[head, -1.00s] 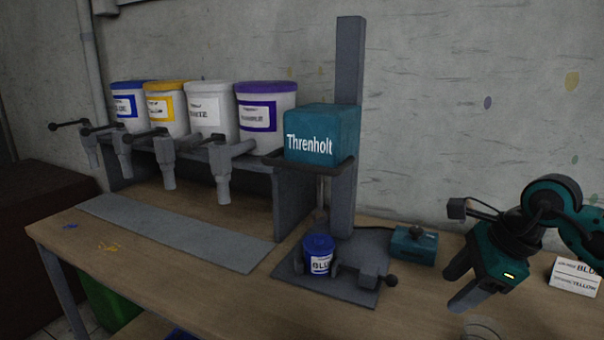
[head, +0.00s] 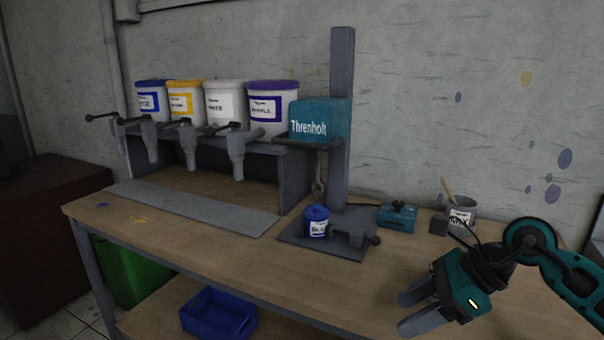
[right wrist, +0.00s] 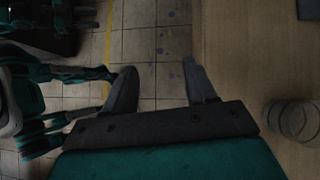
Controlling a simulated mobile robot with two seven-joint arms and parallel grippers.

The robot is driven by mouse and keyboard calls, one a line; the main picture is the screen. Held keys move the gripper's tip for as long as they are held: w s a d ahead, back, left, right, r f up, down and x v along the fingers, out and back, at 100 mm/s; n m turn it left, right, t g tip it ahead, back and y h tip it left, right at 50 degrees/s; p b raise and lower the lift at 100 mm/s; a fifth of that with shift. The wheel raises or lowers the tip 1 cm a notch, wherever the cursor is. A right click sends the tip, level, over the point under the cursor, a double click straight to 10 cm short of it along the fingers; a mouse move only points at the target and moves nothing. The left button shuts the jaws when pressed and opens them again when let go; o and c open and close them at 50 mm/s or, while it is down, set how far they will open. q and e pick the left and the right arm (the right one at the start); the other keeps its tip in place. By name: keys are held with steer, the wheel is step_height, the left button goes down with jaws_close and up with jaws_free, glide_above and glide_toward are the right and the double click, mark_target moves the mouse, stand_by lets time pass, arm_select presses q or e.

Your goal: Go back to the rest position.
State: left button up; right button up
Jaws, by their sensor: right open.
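My right gripper (head: 405,313) is open and empty, over the front right of the bench in the head view. In the right wrist view its two fingers (right wrist: 158,78) stand apart over the tiled floor beside the bench edge, with nothing between them. My left gripper cannot be made out in either view. A small pot with a blue lid and label (head: 317,222) stands upright on the grey base plate of the teal Threnholt machine (head: 318,120), left of my right gripper and apart from it.
The bench (head: 380,275) is clear at its front middle. Several labelled buckets (head: 222,103) stand on a rack with taps. A teal box (head: 397,217) and a cup with a stick (head: 461,212) are at the back. A clear round vessel (right wrist: 292,120) stands on the bench. A blue crate (head: 218,315) is below.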

steer(key=s+a+r+m+t+y, duration=0.1)
steer(key=s+a+m+t+y, duration=0.25)
steer(key=a+m+y, duration=0.65)
steer(key=s+d+f+m+t+h, duration=0.25)
steer(key=f+m+h, duration=0.35)
steer(key=m, duration=0.5)
steer(key=s+d+f+m+t+h, duration=0.1)
steer(key=d+f+m+t+h, duration=0.25)
steer(key=f+m, duration=0.55)
steer(key=s+d+f+m+t+h, duration=0.1)
steer(key=d+f+m+t+h, duration=0.3)
steer(key=m, duration=0.9)
steer(key=s+f+m+g+h, duration=0.2)
steer(key=s+f+m+g, duration=0.3)
steer(key=s+f, duration=0.2)
steer(key=shift+s+d+f+h, duration=0.15)
steer(key=shift+s+f+h, duration=0.2)
steer(key=shift+f, duration=0.2)
